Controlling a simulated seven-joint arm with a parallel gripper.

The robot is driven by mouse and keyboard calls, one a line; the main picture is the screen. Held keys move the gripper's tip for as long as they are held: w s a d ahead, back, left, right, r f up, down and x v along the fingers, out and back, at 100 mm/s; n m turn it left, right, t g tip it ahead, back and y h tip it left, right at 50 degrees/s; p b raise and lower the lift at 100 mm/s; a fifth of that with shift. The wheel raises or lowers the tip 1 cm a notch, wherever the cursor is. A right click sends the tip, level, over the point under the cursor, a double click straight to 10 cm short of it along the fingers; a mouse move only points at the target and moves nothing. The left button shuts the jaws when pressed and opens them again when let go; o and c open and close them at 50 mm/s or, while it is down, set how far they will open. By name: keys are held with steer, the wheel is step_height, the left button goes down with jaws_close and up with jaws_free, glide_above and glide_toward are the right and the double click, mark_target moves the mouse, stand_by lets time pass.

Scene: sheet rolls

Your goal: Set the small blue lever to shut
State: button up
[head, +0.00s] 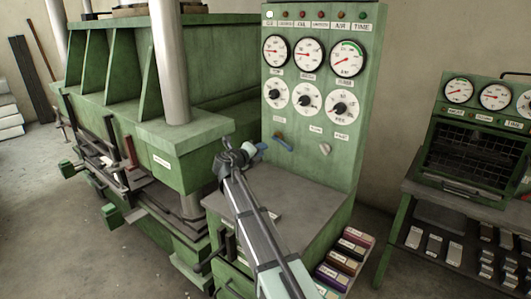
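A small blue lever (285,144) sits low on the front of the green gauge panel (352,170). It slants down to the right, and a brownish piece shows at its upper left end. A small pale lever (325,148) sits to its right on the same panel. My gripper (248,152) is in front of the panel, to the left of the blue lever and apart from it in the picture. Its fingers are small and dark, and I cannot tell whether they are open or shut. The lever's label is too small to read.
A grey-topped ledge (310,200) juts out below the panel. A large green press (190,150) with a steel column stands on the left. A rack of coloured boxes (345,255) is at the lower right. A smaller gauge machine (470,150) stands on a bench farther right.

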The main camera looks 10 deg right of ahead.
mark_target(282, 143)
steer(key=m, duration=0.1)
steer(key=f+m, duration=0.1)
steer(key=m+h, duration=0.1)
steer(key=shift+w+d+f+m, duration=0.25)
steer(key=shift+w+f+m, duration=0.1)
steer(key=shift+m, duration=0.05)
steer(key=c, duration=0.5)
steer(key=m, duration=0.1)
steer(key=f+m, duration=0.1)
steer(key=m+h, duration=0.1)
steer(key=shift+w+d+f, duration=0.15)
steer(key=shift+d, duration=0.1)
jaws_close()
steer(key=f+m+h, duration=0.1)
steer(key=f+m, duration=0.1)
steer(key=m, duration=0.4)
steer(key=w+f+m+h, duration=0.1)
steer(key=f+m+h, duration=0.1)
steer(key=m, duration=0.4)
steer(key=f+m+h, duration=0.1)
steer(key=f+m, duration=0.1)
steer(key=m, duration=0.4)
steer(key=shift+w+d+g+h, duration=0.15)
steer(key=shift+d+g+h, duration=0.15)
steer(key=shift+g+h, duration=0.1)
steer(key=x, duration=0.9)
steer(key=shift+w+d+m, duration=0.25)
steer(key=shift+d+m, duration=0.05)
